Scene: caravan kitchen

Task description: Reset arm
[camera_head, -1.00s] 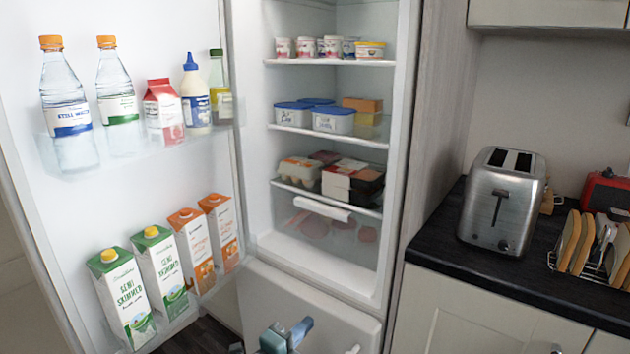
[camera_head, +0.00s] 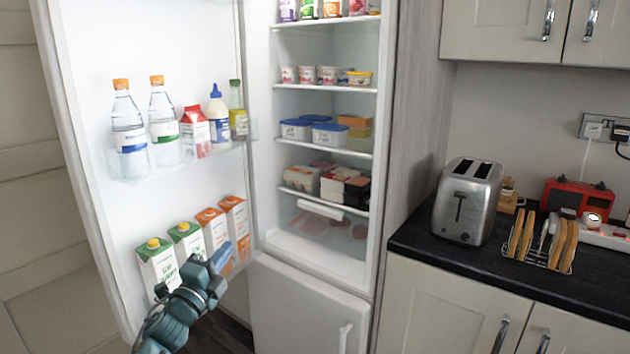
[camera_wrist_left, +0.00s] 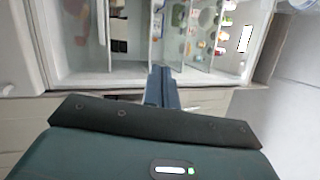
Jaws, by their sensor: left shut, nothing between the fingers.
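My left gripper (camera_head: 221,257) shows in the head view at the lower left, in front of the open fridge door (camera_head: 85,60) and its lower rack of cartons. Its blue fingers are together with nothing between them. In the left wrist view the shut fingers (camera_wrist_left: 160,86) point toward the open fridge shelves (camera_wrist_left: 150,50). The forearm partly covers the green milk cartons (camera_head: 187,240) in the head view. I cannot tell whether it touches them. My right gripper is not in view.
The fridge (camera_head: 385,150) stands open with food on several shelves. A toaster (camera_head: 468,202), a toast rack (camera_head: 540,242) and a red radio (camera_head: 578,198) stand on the dark counter (camera_head: 430,245) at the right. Clear space lies before the freezer door (camera_head: 300,310).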

